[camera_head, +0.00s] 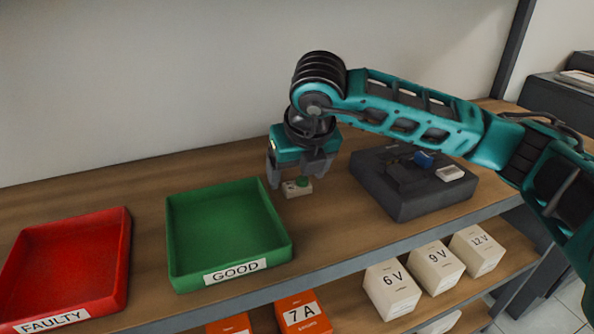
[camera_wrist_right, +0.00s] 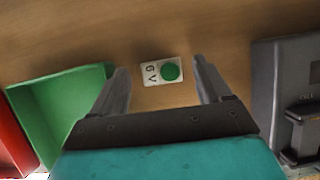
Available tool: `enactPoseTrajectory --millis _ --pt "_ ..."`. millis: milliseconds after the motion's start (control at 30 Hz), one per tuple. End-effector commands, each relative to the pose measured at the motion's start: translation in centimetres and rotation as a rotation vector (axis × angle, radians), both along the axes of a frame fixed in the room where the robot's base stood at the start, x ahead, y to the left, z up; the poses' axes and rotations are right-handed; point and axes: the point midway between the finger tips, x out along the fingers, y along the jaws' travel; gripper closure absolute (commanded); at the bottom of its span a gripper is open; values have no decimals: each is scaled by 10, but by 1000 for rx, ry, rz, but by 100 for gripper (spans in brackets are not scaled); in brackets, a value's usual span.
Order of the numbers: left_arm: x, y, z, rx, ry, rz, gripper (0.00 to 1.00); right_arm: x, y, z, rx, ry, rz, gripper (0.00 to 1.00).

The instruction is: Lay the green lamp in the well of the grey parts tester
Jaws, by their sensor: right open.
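The green lamp (camera_head: 303,181) is a green round dome on a small white block and rests on the wooden shelf top. In the right wrist view the lamp (camera_wrist_right: 171,71) lies between my fingertips, with dark letters on its white part. My right gripper (camera_head: 290,180) is open above and around the lamp, apart from it on both sides in the wrist view (camera_wrist_right: 163,80). The grey parts tester (camera_head: 430,203) stands to the right, with a blue part and a white part on its top. My arm hides some of it, and its well is not clear. My left gripper is not in view.
A green tray marked GOOD (camera_head: 183,245) stands left of the lamp, and a red tray marked FAULTY (camera_head: 122,262) farther left. White boxes marked 6 V (camera_head: 391,289), 9 V and 12 V and orange boxes (camera_head: 303,313) sit on the lower shelf. Bare wood lies between lamp and tester.

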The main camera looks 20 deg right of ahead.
Motion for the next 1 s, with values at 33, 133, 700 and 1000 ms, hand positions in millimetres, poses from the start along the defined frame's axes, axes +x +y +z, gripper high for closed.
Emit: enactPoseTrajectory --millis 33,133,700,1000 --pt "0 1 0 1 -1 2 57 -3 1 9 0 -4 1 22" --pt "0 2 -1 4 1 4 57 -10 2 27 0 -6 1 22" --pt "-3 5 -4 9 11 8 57 -28 4 62 -1 -2 0 22" --pt "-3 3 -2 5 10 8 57 -27 3 61 -1 -2 0 22"
